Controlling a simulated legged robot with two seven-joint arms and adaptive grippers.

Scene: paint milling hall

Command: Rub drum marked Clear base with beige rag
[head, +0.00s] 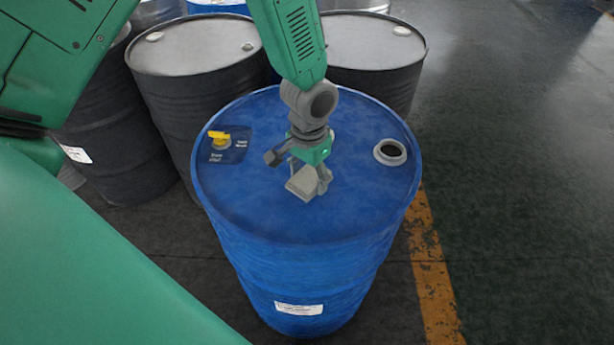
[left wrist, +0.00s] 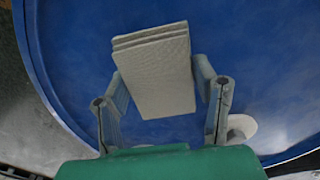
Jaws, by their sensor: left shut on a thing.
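A blue drum (head: 310,262) stands upright in the middle of the head view. It has a white label (head: 299,308) low on its side, too small to read. My left gripper (head: 307,183) is over the drum's lid, shut on a folded beige rag (head: 301,184). In the left wrist view the rag (left wrist: 157,72) sits between the two fingers (left wrist: 160,95), with the blue lid (left wrist: 255,60) behind it. I cannot tell whether the rag touches the lid. My right gripper is not in view.
Dark drums (head: 200,80) (head: 375,60) stand close behind. A yellow floor line (head: 434,275) runs at right, with clear floor (head: 530,180) beyond it.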

